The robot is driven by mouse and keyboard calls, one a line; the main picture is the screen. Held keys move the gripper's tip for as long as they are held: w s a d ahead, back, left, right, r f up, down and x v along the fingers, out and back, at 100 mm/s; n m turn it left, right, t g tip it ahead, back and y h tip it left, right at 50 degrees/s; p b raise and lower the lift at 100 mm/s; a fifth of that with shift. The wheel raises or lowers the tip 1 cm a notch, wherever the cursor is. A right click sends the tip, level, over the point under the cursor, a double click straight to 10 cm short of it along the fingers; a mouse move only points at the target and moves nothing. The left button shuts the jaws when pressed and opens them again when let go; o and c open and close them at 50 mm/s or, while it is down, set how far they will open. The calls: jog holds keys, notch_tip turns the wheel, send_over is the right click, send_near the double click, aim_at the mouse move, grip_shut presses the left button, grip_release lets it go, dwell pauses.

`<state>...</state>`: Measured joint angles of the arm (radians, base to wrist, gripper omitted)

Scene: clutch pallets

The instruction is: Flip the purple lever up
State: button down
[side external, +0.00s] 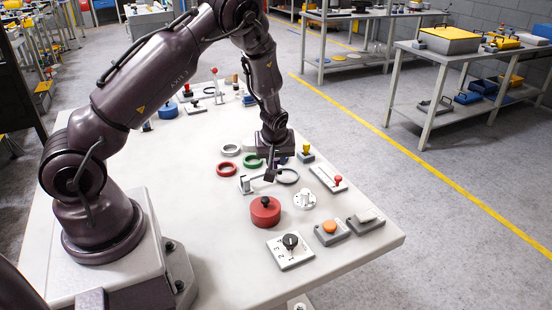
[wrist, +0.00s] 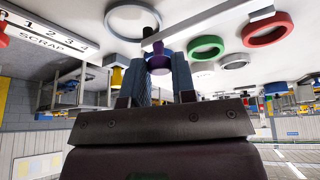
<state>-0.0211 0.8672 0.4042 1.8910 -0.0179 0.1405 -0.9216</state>
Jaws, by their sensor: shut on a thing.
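The purple lever has a grey bar (wrist: 210,29) with a purple knob (wrist: 158,61) at its end. In the wrist view the knob sits between the two fingertips of my gripper (wrist: 161,64), which is shut on it. In the side view my gripper (side external: 270,172) points down at the lever's free end. The lever's small grey base (side external: 245,185) stands to the left on the white table. The bar runs out from the base and looks near level, low over the table. The fingers partly hide the knob in the side view.
Red (side external: 226,169), green (side external: 252,161) and white (side external: 231,150) rings lie left of my gripper. A red round part (side external: 265,212) stands in front, a white dial (side external: 304,199) to the right. A red-knobbed slider (side external: 328,180), an orange button (side external: 330,227) and a numbered selector (side external: 290,250) are nearby.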

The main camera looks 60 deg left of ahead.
aim_at(256, 176)
jog(key=r+t, duration=0.1)
jog(key=s+r+t, duration=0.1)
jog(key=shift+s+n+t, duration=0.3)
jog(key=s+r+t, duration=0.1)
jog(key=s+t, duration=0.1)
jog(key=t, duration=0.1)
jog(key=shift+s+r+n, duration=0.3)
jog(key=shift+r, duration=0.1)
jog(key=shift+s+r+t+y, duration=0.3)
jog(key=shift+s+t, duration=0.4)
jog(key=shift+t, duration=0.3)
jog(key=shift+s+r+n+t+y, duration=0.15)
jog(key=shift+s+n+t, duration=0.2)
jog(key=shift+s+t, duration=0.5)
jog(key=shift+s+r+n+t+y, duration=0.15)
jog(key=shift+s+n+t, duration=0.2)
jog(key=shift+s+t, duration=0.45)
jog(key=shift+t, duration=0.25)
jog(key=c, duration=0.9)
grip_release()
jog(key=shift+c, duration=0.2)
jog(key=shift+w, duration=0.1)
